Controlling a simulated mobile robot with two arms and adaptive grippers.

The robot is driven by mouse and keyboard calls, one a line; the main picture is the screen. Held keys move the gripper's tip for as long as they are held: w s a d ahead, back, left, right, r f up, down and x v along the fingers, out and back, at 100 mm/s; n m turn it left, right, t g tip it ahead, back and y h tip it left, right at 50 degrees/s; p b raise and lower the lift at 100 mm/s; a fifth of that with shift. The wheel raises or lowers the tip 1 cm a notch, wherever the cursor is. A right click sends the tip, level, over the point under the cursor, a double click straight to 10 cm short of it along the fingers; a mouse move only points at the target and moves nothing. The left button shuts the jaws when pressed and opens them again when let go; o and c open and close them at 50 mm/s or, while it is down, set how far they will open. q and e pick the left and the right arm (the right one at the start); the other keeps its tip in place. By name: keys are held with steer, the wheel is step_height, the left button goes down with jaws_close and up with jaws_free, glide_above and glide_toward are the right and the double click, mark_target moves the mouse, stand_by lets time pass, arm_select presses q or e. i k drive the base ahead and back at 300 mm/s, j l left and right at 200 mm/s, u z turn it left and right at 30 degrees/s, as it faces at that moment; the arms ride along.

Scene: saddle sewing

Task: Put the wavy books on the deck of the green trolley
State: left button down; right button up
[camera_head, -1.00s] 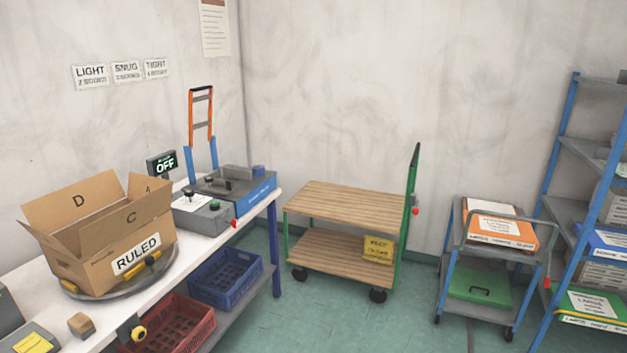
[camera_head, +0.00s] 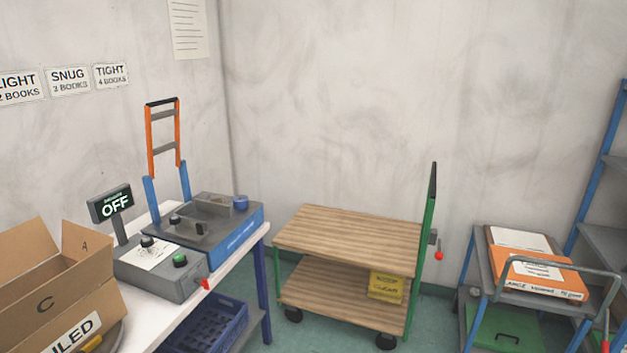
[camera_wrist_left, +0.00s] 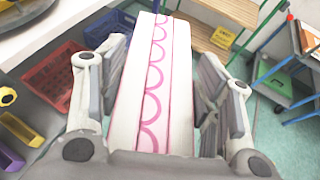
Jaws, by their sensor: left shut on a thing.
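My left gripper (camera_wrist_left: 162,85) is shut on the wavy books (camera_wrist_left: 153,108), a pale stack with pink wavy lines down its middle, in the left wrist view. Its fingers press on both sides of the stack. The green trolley stands against the back wall in the head view, with a green post (camera_head: 430,235) at its right end. Its wooden upper deck (camera_head: 345,235) is bare. Part of the trolley also shows at the top of the left wrist view (camera_wrist_left: 222,14). Neither gripper shows in the head view, and my right gripper is in no view.
A yellow sign (camera_head: 386,286) is on the trolley's lower shelf. A workbench with a grey-blue machine (camera_head: 215,232) and a cardboard box (camera_head: 50,300) stands to the left. A grey cart with an orange package (camera_head: 538,272) stands to the right. Green floor lies around the trolley.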

mark_target(346, 230)
steer(key=i+j+z, duration=0.15)
steer(key=i+z, duration=0.3)
steer(key=i, duration=0.15)
steer(key=i+j+z, duration=0.3)
steer(key=i+z, duration=0.15)
steer(key=i+j+z, duration=0.9)
steer(key=j, duration=0.4)
steer(key=i+j, duration=0.2)
steer(key=j, duration=0.15)
steer(key=i+j, duration=0.2)
steer(key=j, duration=0.2)
